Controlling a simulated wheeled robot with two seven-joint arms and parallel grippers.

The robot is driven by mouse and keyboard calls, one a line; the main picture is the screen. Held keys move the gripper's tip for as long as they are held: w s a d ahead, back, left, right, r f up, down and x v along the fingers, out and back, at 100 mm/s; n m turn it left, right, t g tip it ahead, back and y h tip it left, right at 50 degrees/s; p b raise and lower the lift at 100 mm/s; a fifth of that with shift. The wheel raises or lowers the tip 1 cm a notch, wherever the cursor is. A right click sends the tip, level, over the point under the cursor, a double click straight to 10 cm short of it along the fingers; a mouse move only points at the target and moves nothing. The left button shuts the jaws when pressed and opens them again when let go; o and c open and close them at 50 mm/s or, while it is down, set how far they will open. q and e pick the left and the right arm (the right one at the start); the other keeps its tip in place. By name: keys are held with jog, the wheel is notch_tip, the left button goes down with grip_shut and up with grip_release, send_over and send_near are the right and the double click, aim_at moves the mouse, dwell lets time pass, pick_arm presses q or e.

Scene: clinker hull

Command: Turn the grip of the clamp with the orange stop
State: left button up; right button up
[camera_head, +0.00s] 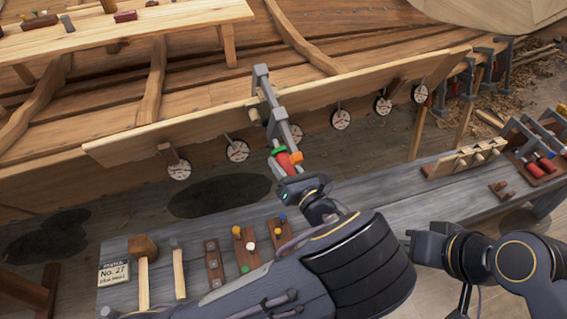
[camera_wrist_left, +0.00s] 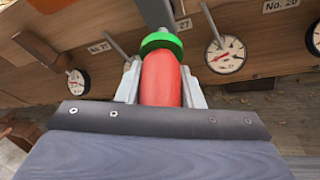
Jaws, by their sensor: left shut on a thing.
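The grey clamp (camera_head: 274,108) is set over the edge of the long plank (camera_head: 205,126) on the hull. My left gripper (camera_head: 289,176) is at the lower end of the clamp, shut on the red grip. In the left wrist view the red grip (camera_wrist_left: 161,80) stands between the two fingers, with the green collar (camera_wrist_left: 161,42) just beyond them. The orange stop is not visible there.
Several round dials (camera_head: 237,151) hang along the plank, close to the clamp on both sides. Below is a grey bench (camera_head: 385,200) with a mallet (camera_head: 143,258) and small racks. More clamps (camera_head: 528,140) lie at the bench's far right.

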pick_arm(q)
jog(key=o, duration=1)
jog(key=v, duration=0.8)
jog(key=shift+b, duration=0.35)
